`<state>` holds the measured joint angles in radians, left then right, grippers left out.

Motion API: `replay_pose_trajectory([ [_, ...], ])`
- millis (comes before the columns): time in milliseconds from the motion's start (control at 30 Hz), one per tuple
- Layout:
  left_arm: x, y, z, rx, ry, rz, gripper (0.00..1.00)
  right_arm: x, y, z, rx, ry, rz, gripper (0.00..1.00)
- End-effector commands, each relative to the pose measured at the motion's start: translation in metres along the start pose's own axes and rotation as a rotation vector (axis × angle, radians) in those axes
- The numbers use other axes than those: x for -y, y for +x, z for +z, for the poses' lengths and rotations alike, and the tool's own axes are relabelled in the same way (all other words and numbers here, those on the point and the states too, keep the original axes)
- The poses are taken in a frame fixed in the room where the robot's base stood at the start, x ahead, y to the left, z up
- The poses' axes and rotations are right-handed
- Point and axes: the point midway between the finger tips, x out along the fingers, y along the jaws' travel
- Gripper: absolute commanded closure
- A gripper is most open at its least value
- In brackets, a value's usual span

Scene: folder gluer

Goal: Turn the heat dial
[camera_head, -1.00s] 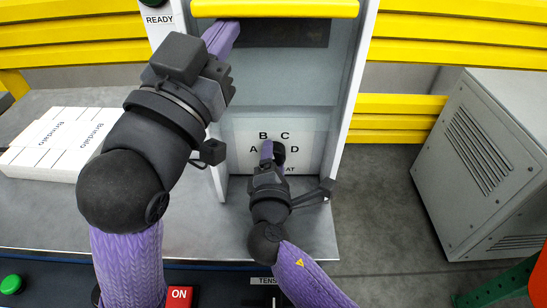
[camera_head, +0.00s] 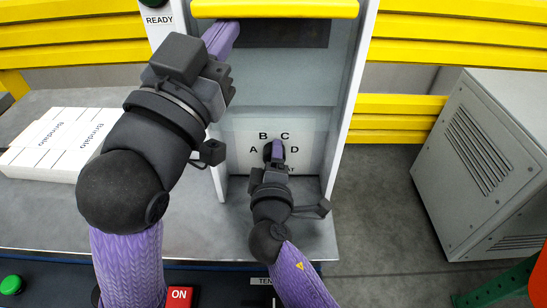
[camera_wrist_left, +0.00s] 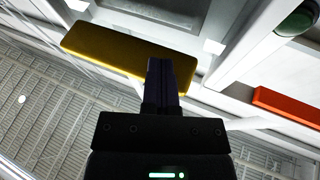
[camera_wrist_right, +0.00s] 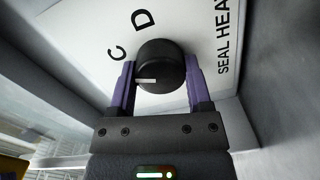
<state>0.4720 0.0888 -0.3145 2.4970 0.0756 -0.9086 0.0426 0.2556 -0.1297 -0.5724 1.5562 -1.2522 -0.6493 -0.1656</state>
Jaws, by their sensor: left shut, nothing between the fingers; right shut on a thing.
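The heat dial (camera_wrist_right: 160,62) is a round black knob with a white pointer mark, on a white panel (camera_wrist_right: 85,30) lettered A, B, C, D and SEAL HEAT. My right gripper (camera_wrist_right: 160,75) is shut on the dial, with one purple finger on each side of it. In the head view the right gripper (camera_head: 277,152) covers most of the dial. The white mark shows on the dial's lower left in the right wrist view. My left gripper (camera_wrist_left: 160,65) is shut and empty, near the yellow bar (camera_wrist_left: 110,48); it also shows in the head view (camera_head: 234,28).
White printed cartons (camera_head: 62,140) lie on the grey table at the left. A red ON button (camera_head: 180,295) and a green button (camera_head: 11,284) are at the front edge. A grey cabinet (camera_head: 480,150) stands on the floor at the right.

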Motion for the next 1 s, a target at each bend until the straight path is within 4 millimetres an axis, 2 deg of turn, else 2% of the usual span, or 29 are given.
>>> replay_pose_trajectory([
  [467, 0.0001, -0.0001, -0.0004, -0.002, 0.000, 0.000, 1.00, 0.0020, -0.0003, 0.0010, 0.002, 0.014, -0.005, 0.95],
  [500, 0.0001, -0.0001, -0.0004, -0.002, 0.000, 0.000, 1.00, 0.0021, -0.0003, 0.0010, 0.002, 0.014, -0.006, 0.34],
  [633, 0.0001, -0.0001, -0.0005, -0.002, 0.000, 0.000, 1.00, 0.0017, -0.0003, 0.0008, 0.002, 0.014, -0.005, 0.07],
  [667, 0.0001, -0.0001, -0.0005, -0.002, 0.000, 0.000, 1.00, 0.0015, -0.0003, 0.0007, 0.002, 0.014, -0.004, 0.01],
  [1000, 0.0001, -0.0001, -0.0006, -0.002, 0.000, 0.000, 1.00, 0.0005, -0.0001, 0.0002, 0.000, 0.014, -0.002, 0.01],
])
